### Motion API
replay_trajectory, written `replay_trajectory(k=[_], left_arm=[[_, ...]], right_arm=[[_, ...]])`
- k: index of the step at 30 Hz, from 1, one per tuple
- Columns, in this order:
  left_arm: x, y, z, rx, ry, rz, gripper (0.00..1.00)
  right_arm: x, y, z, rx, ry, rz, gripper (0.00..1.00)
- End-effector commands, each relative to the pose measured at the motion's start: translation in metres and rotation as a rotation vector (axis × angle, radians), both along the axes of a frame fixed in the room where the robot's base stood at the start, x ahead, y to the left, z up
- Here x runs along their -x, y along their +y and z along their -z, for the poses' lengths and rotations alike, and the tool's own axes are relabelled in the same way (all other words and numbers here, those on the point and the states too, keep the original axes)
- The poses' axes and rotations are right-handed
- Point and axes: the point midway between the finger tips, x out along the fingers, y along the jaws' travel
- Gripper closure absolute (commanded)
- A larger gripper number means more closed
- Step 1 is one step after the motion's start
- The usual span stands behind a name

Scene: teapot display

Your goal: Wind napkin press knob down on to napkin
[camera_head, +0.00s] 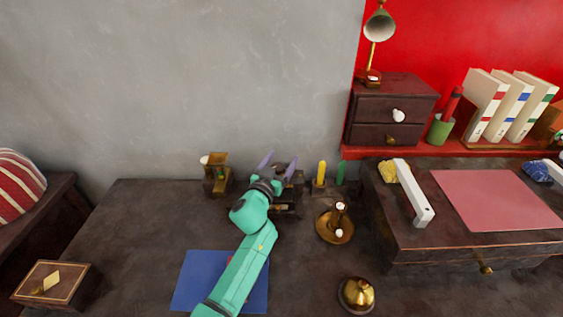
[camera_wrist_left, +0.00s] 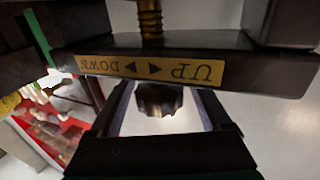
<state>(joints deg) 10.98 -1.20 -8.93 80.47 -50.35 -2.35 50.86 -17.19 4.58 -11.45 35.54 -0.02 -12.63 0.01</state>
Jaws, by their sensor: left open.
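The napkin press (camera_head: 290,203) stands at the back of the dark table in the head view, partly hidden by my left arm. In the left wrist view its dark crossbar (camera_wrist_left: 245,62) has a yellow UP/DOWN label, shown upside down, and a brass screw (camera_wrist_left: 150,20). The dark fluted knob (camera_wrist_left: 160,99) shows between the fingers of my left gripper (camera_head: 277,164). That gripper is open, with one finger on each side of the knob; I cannot tell whether either finger touches it. I cannot make out the napkin. My right gripper is not in view.
A brass object (camera_head: 217,175) stands left of the press. Right of it are a yellow stick (camera_head: 321,174), a green stick (camera_head: 341,173) and a brass candle dish (camera_head: 334,230). A brass bell (camera_head: 357,294) stands at the front. A blue sheet (camera_head: 195,280) lies under my left arm.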

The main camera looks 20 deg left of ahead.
Motion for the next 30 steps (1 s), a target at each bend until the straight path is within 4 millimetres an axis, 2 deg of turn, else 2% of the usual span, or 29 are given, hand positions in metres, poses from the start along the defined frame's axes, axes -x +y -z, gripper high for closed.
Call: replay_trajectory(k=[6,11,12,13,22,30], left_arm=[[-0.001,0.0,0.0,0.0,0.0,0.0,0.19],[0.0,0.0,0.0,0.0,0.0,0.0,0.8],[0.0,0.0,0.0,0.0,0.0,0.0,0.95],[0.0,0.0,0.0,0.0,0.0,0.0,1.0],[0.0,-0.001,-0.002,-0.003,0.002,0.031,1.0],[0.001,-0.003,-0.005,-0.007,0.004,0.168,1.0]], right_arm=[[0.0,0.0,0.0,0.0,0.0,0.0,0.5],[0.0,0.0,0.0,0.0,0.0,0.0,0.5],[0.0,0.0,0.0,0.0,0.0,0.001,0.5],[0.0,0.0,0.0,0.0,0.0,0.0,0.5],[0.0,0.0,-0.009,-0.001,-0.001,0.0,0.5],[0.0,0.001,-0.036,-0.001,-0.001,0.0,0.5]])
